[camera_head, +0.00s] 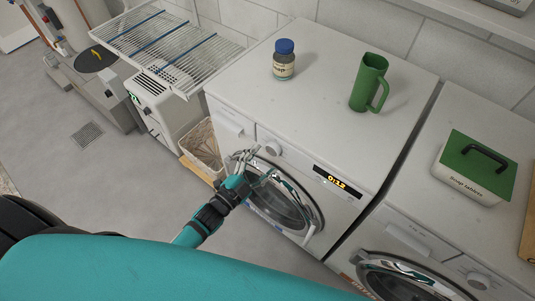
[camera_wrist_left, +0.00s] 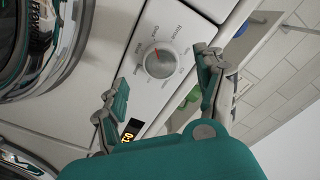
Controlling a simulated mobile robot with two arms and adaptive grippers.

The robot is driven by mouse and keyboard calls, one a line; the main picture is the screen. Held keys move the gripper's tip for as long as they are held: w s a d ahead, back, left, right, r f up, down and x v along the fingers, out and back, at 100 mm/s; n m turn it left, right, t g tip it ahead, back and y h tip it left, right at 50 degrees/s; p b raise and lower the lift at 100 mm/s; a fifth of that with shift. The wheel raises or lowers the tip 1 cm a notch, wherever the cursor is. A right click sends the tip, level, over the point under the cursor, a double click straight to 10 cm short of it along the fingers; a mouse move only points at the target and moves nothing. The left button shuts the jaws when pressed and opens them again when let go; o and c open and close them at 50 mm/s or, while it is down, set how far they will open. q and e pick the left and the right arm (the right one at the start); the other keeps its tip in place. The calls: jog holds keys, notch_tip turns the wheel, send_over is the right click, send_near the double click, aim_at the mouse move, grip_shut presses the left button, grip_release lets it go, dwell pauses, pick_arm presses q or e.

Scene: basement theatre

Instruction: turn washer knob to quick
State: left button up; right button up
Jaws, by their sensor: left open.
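The washer knob (camera_head: 272,147) is a round pale dial on the front panel of the left washer (camera_head: 336,205). In the left wrist view the knob (camera_wrist_left: 160,60) has a red pointer mark and printed labels around it, one of which seems to read "Quick". My left gripper (camera_head: 256,162) is in front of the panel, just below and left of the knob. In the left wrist view its two fingers (camera_wrist_left: 163,85) are spread apart with the knob beyond the gap, and nothing is between them. My right gripper is not in view.
A brown jar with a blue lid (camera_head: 284,60) and a green pitcher (camera_head: 368,82) stand on the washer. A second machine to the right carries a green-lidded box (camera_head: 476,166). A drying rack (camera_head: 165,45) and a basket (camera_head: 203,148) are on the left. Floor is clear at left.

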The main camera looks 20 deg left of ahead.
pick_arm(q)
jog(key=v, duration=0.8)
jog(key=shift+s, duration=0.1)
